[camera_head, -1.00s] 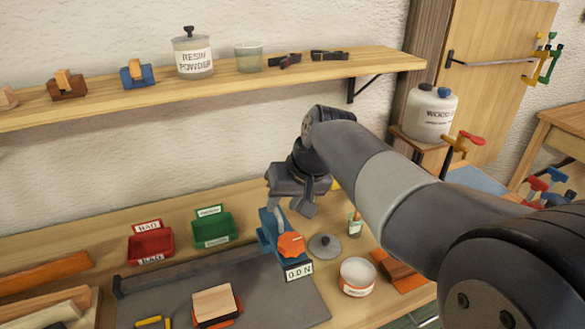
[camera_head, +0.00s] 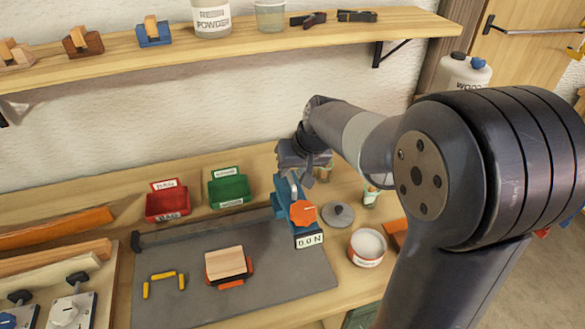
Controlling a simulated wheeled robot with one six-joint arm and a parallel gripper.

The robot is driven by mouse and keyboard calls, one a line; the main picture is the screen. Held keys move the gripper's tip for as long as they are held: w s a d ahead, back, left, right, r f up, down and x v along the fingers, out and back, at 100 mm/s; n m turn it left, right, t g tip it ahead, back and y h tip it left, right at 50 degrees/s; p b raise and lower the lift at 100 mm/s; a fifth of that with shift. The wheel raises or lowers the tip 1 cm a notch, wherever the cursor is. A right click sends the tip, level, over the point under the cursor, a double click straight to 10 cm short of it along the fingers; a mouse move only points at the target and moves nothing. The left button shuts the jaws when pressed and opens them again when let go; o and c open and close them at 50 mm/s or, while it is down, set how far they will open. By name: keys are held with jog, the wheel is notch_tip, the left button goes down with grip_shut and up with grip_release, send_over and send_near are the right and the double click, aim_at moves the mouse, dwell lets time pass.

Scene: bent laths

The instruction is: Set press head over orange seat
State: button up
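The press head (camera_head: 290,205) is a blue tool with an orange knob (camera_head: 303,213) and a "0.0 N" display on its front. It is at the right part of the grey mat. My gripper (camera_head: 298,179) points down at the press head's upper end, its fingers close to the blue body. Whether they grip it or only stand around it I cannot tell. The orange seat (camera_head: 232,284) is on the mat to the left. A pale wooden block with a dark layer under it covers most of the seat, so only orange edges show.
A grey lid (camera_head: 338,215) and a white tub (camera_head: 367,248) are right of the press head. Red (camera_head: 167,205) and green (camera_head: 229,191) bins stand behind the mat (camera_head: 200,303). Yellow pieces (camera_head: 163,275) lie left of the seat. A shelf (camera_head: 230,50) runs above.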

jog(key=shift+a+f, duration=0.1)
jog(key=shift+f, duration=0.1)
grip_shut()
dwell(0.3)
